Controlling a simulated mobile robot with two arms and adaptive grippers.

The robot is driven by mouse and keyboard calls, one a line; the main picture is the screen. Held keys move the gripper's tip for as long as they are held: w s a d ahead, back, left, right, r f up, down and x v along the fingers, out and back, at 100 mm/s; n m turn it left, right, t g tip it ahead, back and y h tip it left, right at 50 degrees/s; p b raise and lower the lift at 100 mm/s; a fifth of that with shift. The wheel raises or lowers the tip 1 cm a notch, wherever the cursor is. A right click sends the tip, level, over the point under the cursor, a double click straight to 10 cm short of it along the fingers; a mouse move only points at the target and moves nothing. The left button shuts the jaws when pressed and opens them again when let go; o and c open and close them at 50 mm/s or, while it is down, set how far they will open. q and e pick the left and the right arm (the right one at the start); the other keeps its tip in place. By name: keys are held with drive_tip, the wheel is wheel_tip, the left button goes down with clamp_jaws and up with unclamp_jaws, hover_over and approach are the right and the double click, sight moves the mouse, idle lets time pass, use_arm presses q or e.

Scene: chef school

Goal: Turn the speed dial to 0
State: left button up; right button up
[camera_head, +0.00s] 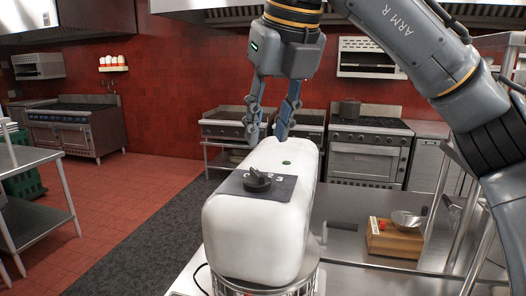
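A white stand mixer head (255,225) is close in front of me in the head view, above a metal bowl. A dark panel with printed numbers (272,183) lies on its top, partly covered by the dial. The black speed dial (257,180) stands on that panel; the numbers show only in part, and I cannot tell its setting. My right gripper (268,137) points down above the far end of the mixer head, beyond the dial and apart from it. Its fingers are spread and empty. My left gripper is not in view.
The mixer stands on a steel counter (345,262). Stoves (367,150) line the red back wall. A steel table (28,160) is at the left, with open floor between.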

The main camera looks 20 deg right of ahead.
drive_tip(key=shift+v, duration=2.05)
